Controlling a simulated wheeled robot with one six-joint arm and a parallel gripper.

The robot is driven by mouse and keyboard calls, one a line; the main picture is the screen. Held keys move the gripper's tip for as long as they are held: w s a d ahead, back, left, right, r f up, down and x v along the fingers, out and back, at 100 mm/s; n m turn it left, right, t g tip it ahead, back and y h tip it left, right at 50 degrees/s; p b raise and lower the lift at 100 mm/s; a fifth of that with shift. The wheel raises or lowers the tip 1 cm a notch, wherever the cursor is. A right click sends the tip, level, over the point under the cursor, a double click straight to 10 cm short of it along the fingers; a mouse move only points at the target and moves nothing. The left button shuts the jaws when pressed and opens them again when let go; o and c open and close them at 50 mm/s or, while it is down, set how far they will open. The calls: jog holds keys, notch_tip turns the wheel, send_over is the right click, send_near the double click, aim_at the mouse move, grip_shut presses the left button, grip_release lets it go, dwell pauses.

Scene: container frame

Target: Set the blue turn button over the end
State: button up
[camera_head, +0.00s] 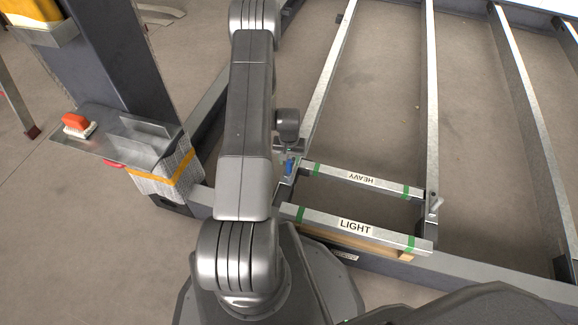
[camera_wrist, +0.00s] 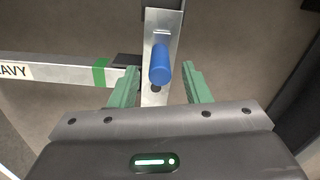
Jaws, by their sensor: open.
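The blue turn button (camera_wrist: 161,66) stands out from a metal plate (camera_wrist: 163,28) in the wrist view. In the head view the button (camera_head: 289,165) is a small blue spot beside my arm. The bar marked HEAVY (camera_wrist: 60,68) ends just left of it; it also shows in the head view (camera_head: 362,180). My gripper (camera_wrist: 158,84) is open, with one green finger on each side of the button. Whether either finger touches it I cannot tell. In the head view my arm and wrist hide most of the gripper.
A bar marked LIGHT (camera_head: 353,225) lies in front of the HEAVY bar. Another metal fitting (camera_head: 433,205) stands at the right rail. Open floor shows between the rails.

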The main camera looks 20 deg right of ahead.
jog(key=shift+f+b, duration=0.3)
jog(key=shift+f, duration=1.2)
jog(key=shift+c, duration=0.2)
grip_shut()
